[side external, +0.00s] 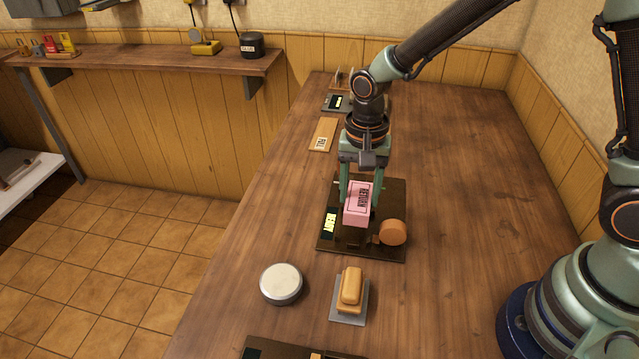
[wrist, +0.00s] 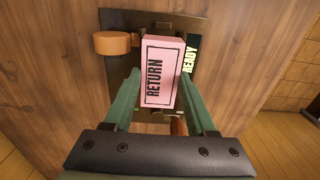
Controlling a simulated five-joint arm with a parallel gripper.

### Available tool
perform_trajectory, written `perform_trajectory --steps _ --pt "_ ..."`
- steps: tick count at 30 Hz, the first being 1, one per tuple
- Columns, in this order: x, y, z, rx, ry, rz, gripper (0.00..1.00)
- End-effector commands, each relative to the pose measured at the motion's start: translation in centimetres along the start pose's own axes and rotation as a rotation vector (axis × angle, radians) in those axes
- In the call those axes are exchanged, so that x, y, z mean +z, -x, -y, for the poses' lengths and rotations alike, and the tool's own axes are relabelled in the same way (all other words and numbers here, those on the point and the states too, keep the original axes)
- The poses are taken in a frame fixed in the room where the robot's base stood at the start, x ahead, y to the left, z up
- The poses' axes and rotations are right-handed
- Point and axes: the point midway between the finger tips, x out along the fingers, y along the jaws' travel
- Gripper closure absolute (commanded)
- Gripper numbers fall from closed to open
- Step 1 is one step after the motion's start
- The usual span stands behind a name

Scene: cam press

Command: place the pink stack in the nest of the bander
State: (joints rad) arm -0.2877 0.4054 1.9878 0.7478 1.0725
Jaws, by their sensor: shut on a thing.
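The pink stack (side external: 358,203) is a pink block with a black "RETURN" label. My gripper (side external: 359,197) is shut on it, with one green finger on each side. In the wrist view the pink stack (wrist: 160,70) sits between the fingertips of my gripper (wrist: 158,82). The stack is over the bander. I cannot tell whether it touches the plate, and the nest is hidden behind the stack.
A round white-topped tin (side external: 281,284) and a tan block on a grey plate (side external: 348,310) stand in front of the bander. A wooden tag (side external: 323,134) and another dark device (side external: 337,102) lie farther back. The table right of the bander is clear.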

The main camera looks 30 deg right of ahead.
Motion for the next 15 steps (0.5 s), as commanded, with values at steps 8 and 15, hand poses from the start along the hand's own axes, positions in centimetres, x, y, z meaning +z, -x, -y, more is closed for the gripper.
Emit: perform_trajectory --steps 8,15 --pt "0.0 -2.7 -0.1 0.003 0.0 0.002 1.0" --pt "0.0 -4.9 0.0 0.0 0.0 0.0 1.0"
